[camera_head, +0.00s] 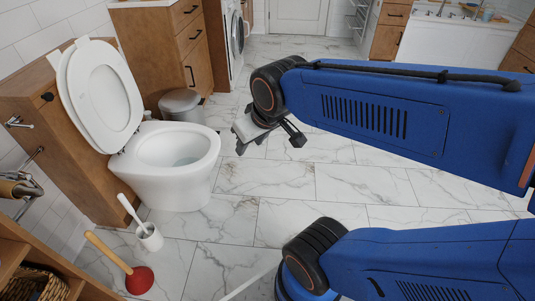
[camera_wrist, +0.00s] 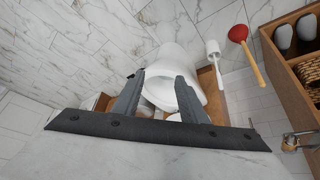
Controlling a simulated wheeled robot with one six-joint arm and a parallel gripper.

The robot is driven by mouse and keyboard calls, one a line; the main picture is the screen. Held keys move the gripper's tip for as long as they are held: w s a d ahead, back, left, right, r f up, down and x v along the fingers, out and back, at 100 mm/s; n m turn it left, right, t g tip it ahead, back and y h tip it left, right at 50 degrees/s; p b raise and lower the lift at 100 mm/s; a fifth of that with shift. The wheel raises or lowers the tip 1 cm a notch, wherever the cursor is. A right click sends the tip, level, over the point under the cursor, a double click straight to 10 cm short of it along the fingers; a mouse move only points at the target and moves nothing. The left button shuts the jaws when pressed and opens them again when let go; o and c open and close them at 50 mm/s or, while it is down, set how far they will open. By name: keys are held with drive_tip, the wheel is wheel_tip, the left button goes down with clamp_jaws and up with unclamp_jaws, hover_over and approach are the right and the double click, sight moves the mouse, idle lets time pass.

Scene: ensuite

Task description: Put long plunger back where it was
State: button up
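The long plunger (camera_head: 139,280) has a red rubber cup and a wooden handle (camera_head: 106,252). Its cup is on the marble floor at the lower left, in front of the toilet, and it seems to stand upright. In the wrist view the plunger (camera_wrist: 239,34) is at the upper right, outside the fingers. My gripper (camera_head: 268,143) is open and empty, in the air to the right of the toilet and well away from the plunger. In the wrist view my gripper (camera_wrist: 159,76) has its fingers spread, with the toilet beyond them.
A white toilet (camera_head: 178,158) with its lid up stands behind. A white toilet brush in its holder (camera_head: 150,238) is close beside the plunger. A wooden shelf with a wicker basket (camera_head: 37,284) is at the lower left. A bin (camera_head: 181,105) is behind the toilet. The middle floor is clear.

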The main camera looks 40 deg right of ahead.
drive_tip(key=s+g, duration=0.1)
drive_tip(key=s, duration=0.5)
drive_tip(key=shift+s+d+r+m, duration=0.3)
drive_tip(key=shift+s+d+m, duration=0.05)
drive_tip(key=shift+m, duration=0.05)
idle(0.8)
